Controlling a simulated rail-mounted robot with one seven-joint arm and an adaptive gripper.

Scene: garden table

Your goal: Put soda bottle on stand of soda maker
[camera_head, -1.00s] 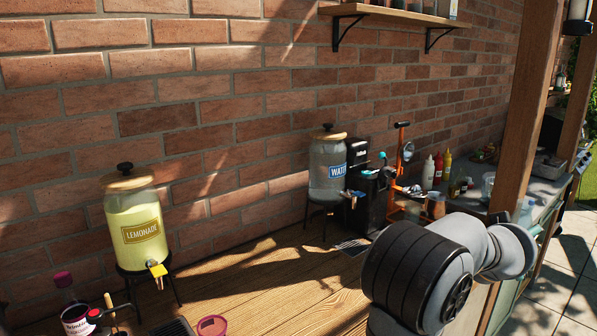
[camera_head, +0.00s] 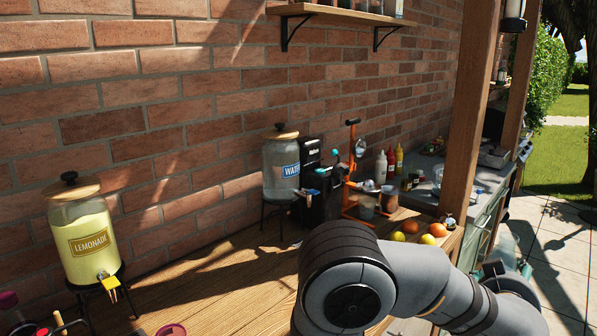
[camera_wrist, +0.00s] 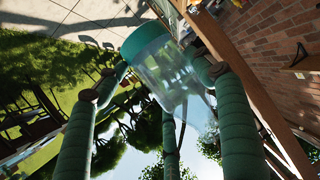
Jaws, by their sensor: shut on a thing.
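In the wrist view my gripper (camera_wrist: 163,78) has green ribbed fingers closed around a clear bottle (camera_wrist: 165,62) with a teal end. The bottle appears tilted in that view. In the head view my arm reaches to the lower right, and the teal-and-clear bottle and fingers are small and partly hidden beyond it, off the right end of the wooden table. A black machine that looks like the soda maker (camera_head: 318,196) stands on the table beside the water dispenser. Its stand cannot be made out clearly.
The water dispenser (camera_head: 281,166) stands left of the machine, and the lemonade dispenser (camera_head: 82,238) is at far left. An orange juicer press (camera_head: 351,170), fruit (camera_head: 438,230) and sauce bottles (camera_head: 391,165) are to the right. A wooden post (camera_head: 470,110) rises by the table's right end.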

